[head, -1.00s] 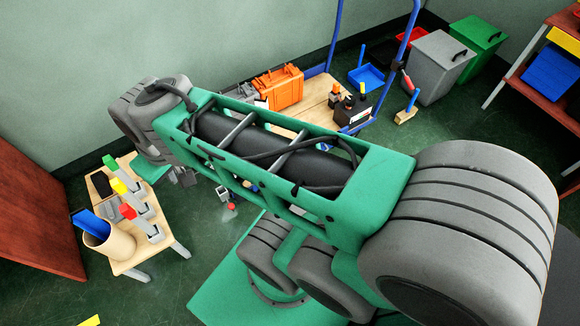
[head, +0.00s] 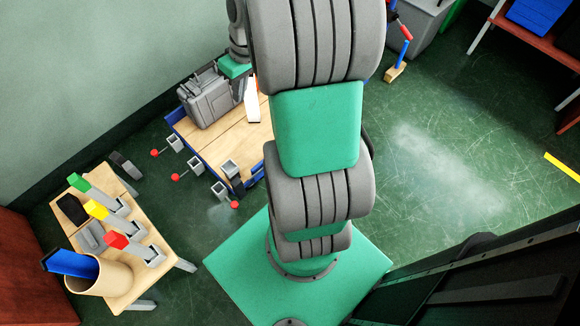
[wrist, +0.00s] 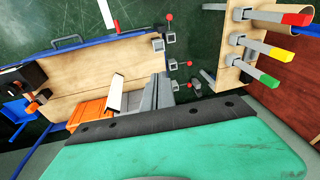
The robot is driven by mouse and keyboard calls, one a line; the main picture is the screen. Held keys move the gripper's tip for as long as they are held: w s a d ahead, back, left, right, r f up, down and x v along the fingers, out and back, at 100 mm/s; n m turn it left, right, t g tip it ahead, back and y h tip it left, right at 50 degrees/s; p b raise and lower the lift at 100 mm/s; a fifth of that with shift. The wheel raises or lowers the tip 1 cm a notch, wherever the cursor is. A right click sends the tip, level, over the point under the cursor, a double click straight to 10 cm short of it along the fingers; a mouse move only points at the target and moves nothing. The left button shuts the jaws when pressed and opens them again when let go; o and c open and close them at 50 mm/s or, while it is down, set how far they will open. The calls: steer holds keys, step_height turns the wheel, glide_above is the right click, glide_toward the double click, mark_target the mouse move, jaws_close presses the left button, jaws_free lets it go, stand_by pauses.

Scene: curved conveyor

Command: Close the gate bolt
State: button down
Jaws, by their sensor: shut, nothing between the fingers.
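Several small grey square-ended fittings (head: 195,164) stand by the cart's near end, with thin rods ending in red knobs (head: 175,176). These look like bolt parts, but I cannot tell which is the gate bolt or how far it is slid. They also show in the wrist view as grey squares (wrist: 173,63) and red knobs (wrist: 189,63). My gripper (wrist: 158,88) shows grey fingers close together in the wrist view, shut and empty, apart from the fittings and above the cart side.
The wooden cart (head: 208,140) carries a grey case (head: 207,97); an orange case (wrist: 88,113) shows in the wrist view. A small table (head: 125,282) at left holds green, yellow and red levers and a round holder (head: 103,277).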

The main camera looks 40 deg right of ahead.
steer(key=s+d+f+t+y+b, duration=0.1)
steer(key=s+d+f+b, duration=0.25)
steer(key=d+f, duration=0.6)
steer(key=s+d+f+t+y+b, duration=0.15)
steer(key=d+f+b, duration=0.35)
steer(key=f, duration=1)
steer(key=s+d+f+y+b, duration=0.1)
steer(key=s+d+f+b, duration=0.35)
steer(key=f, duration=0.75)
steer(key=a+b+x, duration=0.1)
steer(key=b+x, duration=0.3)
steer(key=x, duration=0.6)
steer(key=shift+w, duration=0.5)
steer(key=shift+a+r, duration=0.1)
steer(key=shift+a, duration=0.05)
